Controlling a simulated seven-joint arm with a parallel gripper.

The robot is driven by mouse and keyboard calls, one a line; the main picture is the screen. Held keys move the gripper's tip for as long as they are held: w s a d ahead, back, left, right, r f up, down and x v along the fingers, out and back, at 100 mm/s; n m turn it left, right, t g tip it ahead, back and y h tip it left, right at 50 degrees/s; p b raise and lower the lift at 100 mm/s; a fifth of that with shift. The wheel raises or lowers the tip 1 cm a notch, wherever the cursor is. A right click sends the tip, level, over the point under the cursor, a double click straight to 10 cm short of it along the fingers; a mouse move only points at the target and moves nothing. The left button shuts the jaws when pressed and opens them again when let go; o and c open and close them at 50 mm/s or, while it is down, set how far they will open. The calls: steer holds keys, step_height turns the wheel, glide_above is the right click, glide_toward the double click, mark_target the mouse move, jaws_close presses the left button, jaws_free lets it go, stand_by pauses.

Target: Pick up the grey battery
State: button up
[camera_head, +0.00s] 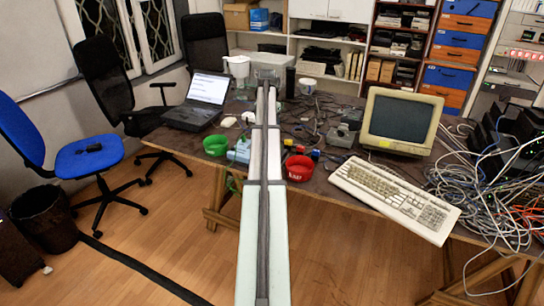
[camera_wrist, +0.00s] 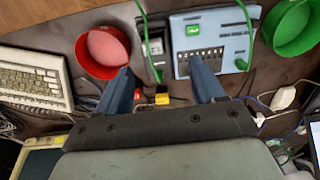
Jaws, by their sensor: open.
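My gripper (camera_wrist: 160,72) shows in the wrist view with its two blue-grey fingers spread apart and nothing held between them. It is above the table; how far above I cannot tell. Small red, black and yellow blocks (camera_wrist: 162,98) lie between the fingers in that view. I cannot make out a grey battery for certain in either view; it may be hidden or too small to tell. In the head view my long arm covers the table's middle and my gripper cannot be made out.
A red bowl (camera_wrist: 102,52), a black device (camera_wrist: 153,48), a pale blue device (camera_wrist: 213,38) and a green bowl (camera_wrist: 291,27) lie around the fingers. A keyboard (camera_head: 394,197), a monitor (camera_head: 398,118), a laptop (camera_head: 207,92) and tangled cables (camera_head: 480,190) crowd the table.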

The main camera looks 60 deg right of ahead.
steer(key=f, duration=0.4)
steer(key=s+f, duration=0.1)
steer(key=f, duration=0.3)
steer(key=d+f, duration=0.1)
steer(key=f, duration=0.3)
steer(key=shift+s+f, duration=0.1)
steer(key=shift+s, duration=0.15)
steer(key=shift+c, duration=0.3)
steer(key=c, duration=1)
steer(key=shift+c, duration=0.2)
